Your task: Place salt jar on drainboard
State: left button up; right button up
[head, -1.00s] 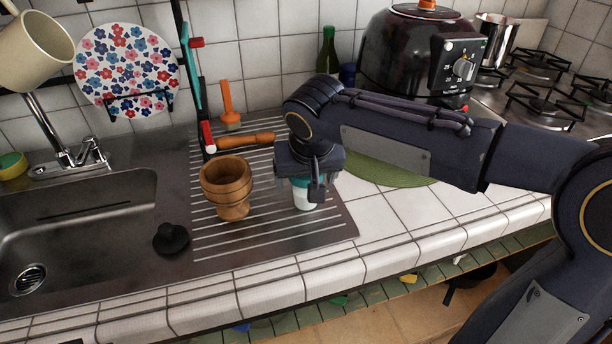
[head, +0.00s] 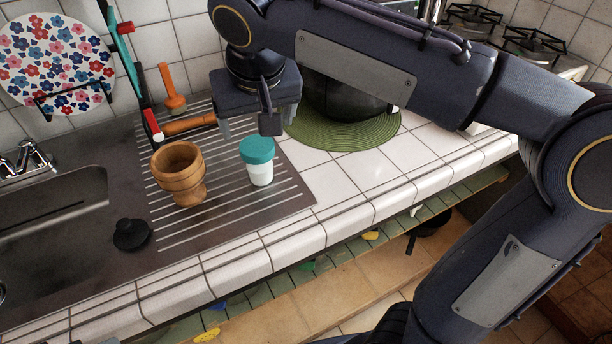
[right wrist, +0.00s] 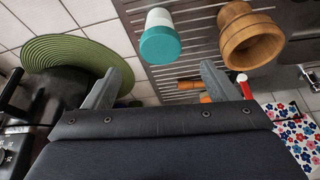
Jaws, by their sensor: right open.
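The salt jar (head: 260,165), white with a teal lid, stands upright on the ridged drainboard (head: 230,212), right of a wooden cup. In the right wrist view the jar (right wrist: 160,38) shows beyond the fingertips, apart from them. My right gripper (head: 248,125) is above and behind the jar in the head view, open and empty. Its two spread fingers also show in the right wrist view (right wrist: 160,82). My left gripper is not in view.
A wooden cup (head: 179,174) stands close left of the jar, with a black stopper (head: 131,234) nearby. A wooden-handled tool (head: 190,123) lies behind. A green round mat (head: 345,132) lies right. White tiles right of the drainboard are clear.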

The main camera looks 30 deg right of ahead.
jog(key=s+d+f+y, duration=0.2)
jog(key=s+d+f, duration=0.1)
jog(key=s+f, duration=0.5)
jog(key=s+d+f+t+y, duration=0.1)
jog(key=s+d+f, duration=0.3)
jog(key=s+f, duration=0.5)
jog(key=shift+s+d+f+m+y, duration=0.15)
jog(key=shift+s+d+m+y, duration=0.1)
jog(key=shift+s+m+y, duration=0.3)
jog(key=shift+w, duration=0.1)
notch_tip(320, 180, up, 8)
jog(key=p, duration=0.7)
jog(key=shift+f, duration=0.25)
